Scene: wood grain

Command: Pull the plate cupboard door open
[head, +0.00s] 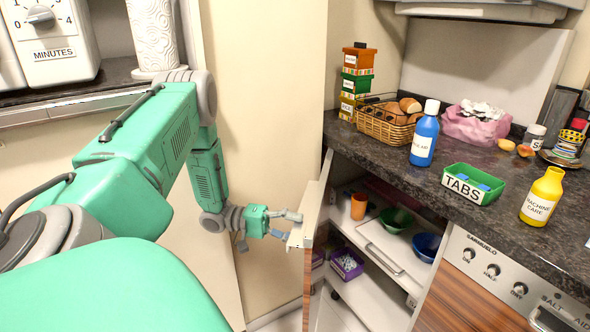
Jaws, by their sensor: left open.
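The plate cupboard door (312,210) stands swung open and shows nearly edge-on, with a pale edge and a wood-grain face. The cupboard behind it is open to view, with a white shelf (378,240) inside. My left gripper (289,225) is open at the left side of the door, its fingers pointing right toward the door's upper part. The fingertips are very near the door; I cannot tell whether they touch it. No handle on this door can be made out. My right gripper is not in view.
The cupboard holds an orange cup (358,206), a green bowl (397,220), a blue bowl (427,246) and a purple basket (347,264). The dark counter (395,160) above carries a blue bottle (425,135), a green TABS tub (471,184) and a yellow bottle (542,196). A wall stands behind my left arm.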

